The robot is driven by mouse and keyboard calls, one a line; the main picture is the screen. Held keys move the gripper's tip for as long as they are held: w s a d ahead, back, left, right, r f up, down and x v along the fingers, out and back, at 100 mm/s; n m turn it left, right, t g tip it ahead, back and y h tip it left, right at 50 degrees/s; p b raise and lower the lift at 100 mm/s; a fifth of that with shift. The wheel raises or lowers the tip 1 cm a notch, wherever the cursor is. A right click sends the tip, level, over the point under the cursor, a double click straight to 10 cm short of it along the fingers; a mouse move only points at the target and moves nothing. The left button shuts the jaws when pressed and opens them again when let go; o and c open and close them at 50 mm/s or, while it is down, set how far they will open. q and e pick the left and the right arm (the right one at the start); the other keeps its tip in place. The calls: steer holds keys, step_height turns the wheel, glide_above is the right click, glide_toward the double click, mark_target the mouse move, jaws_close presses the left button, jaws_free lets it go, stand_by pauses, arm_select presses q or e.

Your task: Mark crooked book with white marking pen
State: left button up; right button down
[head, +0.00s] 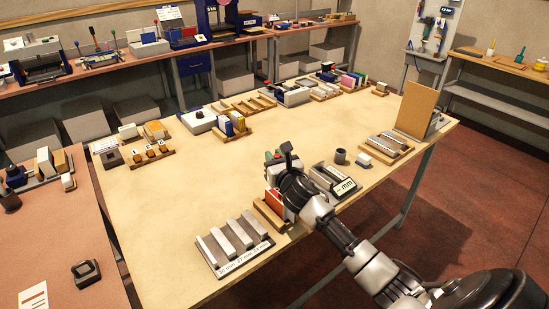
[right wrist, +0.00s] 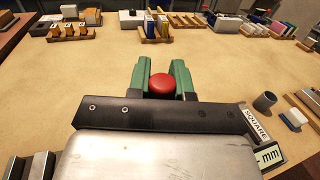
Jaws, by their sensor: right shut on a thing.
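My right gripper (head: 276,156) is over the near middle of the table. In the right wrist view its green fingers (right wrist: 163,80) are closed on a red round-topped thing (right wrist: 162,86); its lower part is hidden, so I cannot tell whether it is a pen. Red blocks (head: 273,201) stand in a wooden rack just below the gripper, partly hidden by my arm. Blue and yellow blocks (head: 238,121) stand in a rack farther back. I cannot tell which block is the crooked book, and I make out no white marking pen. My left gripper is not in view.
A grey slotted stand (head: 233,249) with mm labels sits at the near edge. A gauge marked mm (head: 343,186), a grey cup (head: 340,156) and a small white block (head: 364,158) are right of my gripper. An upright brown board (head: 416,108) stands at the right. The table's left middle is clear.

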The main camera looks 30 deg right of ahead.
steer(key=shift+r+p, duration=1.9)
steer(key=shift+r, duration=0.4)
